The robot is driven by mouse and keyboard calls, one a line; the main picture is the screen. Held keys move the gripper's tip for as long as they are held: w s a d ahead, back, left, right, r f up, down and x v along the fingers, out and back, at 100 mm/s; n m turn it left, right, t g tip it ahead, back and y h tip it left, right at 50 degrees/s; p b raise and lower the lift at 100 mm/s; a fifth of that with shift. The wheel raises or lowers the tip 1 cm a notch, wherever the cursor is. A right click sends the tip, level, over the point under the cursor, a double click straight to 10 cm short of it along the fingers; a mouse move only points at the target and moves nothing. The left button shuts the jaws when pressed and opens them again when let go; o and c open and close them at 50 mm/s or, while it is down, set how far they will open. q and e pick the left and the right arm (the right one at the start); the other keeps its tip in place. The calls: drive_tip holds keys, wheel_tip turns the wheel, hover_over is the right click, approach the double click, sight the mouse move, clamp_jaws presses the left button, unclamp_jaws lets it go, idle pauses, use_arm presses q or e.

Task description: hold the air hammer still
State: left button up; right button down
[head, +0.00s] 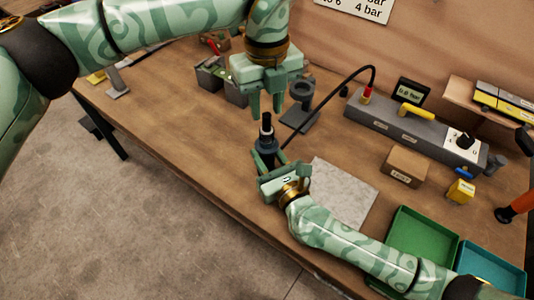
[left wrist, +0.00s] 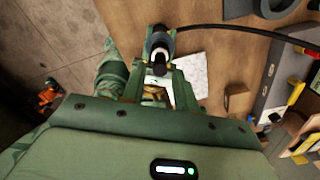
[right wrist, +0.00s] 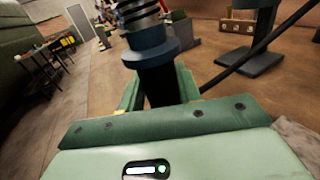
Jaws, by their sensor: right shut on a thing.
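The air hammer (head: 266,144) is a dark upright tool with a silver ring near its black top end. My right gripper (head: 270,172) is shut on its lower body and holds it over the table. The hammer fills the middle of the right wrist view (right wrist: 150,48), rising between the fingers. My left gripper (head: 266,108) points down just above the hammer's top, its two fingers apart and empty. The left wrist view shows the hammer (left wrist: 158,46) beyond the left fingers. The hammer's grip is partly hidden by the right gripper.
A black hose (head: 335,90) runs from a red fitting on the grey air unit (head: 420,132) towards the hammer. A dark holder stand (head: 302,115) and grey bins (head: 210,73) stand behind. A pale sheet (head: 345,190), a cardboard box (head: 406,167) and a green tray (head: 422,238) lie right.

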sight(267, 115)
use_arm(q)
drive_tip(key=shift+f, duration=1.9)
drive_tip(key=shift+c, duration=0.3)
clamp_jaws()
drive_tip(key=shift+r, duration=0.25)
drive_tip(key=shift+r, duration=1.45)
drive_tip(key=shift+r, duration=0.2)
